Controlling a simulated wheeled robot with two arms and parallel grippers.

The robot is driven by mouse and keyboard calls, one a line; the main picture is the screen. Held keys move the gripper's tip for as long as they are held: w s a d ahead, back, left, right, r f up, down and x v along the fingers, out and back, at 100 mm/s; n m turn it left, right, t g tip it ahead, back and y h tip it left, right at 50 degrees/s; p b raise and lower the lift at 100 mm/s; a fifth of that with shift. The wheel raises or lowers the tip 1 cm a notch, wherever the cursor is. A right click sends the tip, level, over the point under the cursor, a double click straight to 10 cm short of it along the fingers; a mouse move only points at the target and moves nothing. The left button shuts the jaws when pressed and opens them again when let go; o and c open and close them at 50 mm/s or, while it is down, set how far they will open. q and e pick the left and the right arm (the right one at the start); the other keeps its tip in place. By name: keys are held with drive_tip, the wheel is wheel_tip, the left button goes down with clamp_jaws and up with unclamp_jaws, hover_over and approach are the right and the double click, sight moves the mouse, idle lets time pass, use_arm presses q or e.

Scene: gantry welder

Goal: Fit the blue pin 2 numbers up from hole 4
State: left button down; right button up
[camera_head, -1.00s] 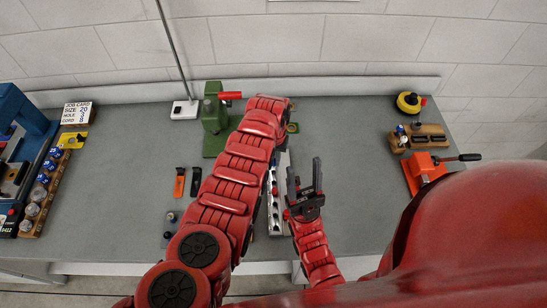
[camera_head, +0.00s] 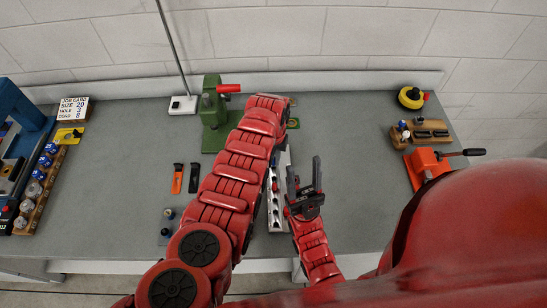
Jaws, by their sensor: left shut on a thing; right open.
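A pale metal block (camera_head: 275,222) with a row of dark holes lies at mid-bench, partly covered by my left arm. I cannot read any hole numbers. My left arm reaches over the bench toward the green press, and its gripper is hidden behind the arm. My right gripper (camera_head: 304,178) is open and empty, its fingers pointing up the picture just right of the holed block. I cannot tell whether either is the blue pin.
A green press (camera_head: 213,115) with a red handle stands behind. A job card (camera_head: 74,108) and a wooden rack (camera_head: 40,205) of blue and metal pieces are at left. Orange and black tools (camera_head: 178,179) lie mid-left. An orange clamp (camera_head: 427,163) stands at right. The right-centre bench is clear.

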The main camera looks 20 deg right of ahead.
use_arm(q)
drive_tip(key=shift+f+b, duration=0.95)
drive_tip(key=shift+f, duration=0.25)
idle(0.5)
drive_tip(key=c, duration=0.8)
unclamp_jaws()
drive_tip(key=shift+o, duration=0.2)
drive_tip(key=shift+r, duration=0.15)
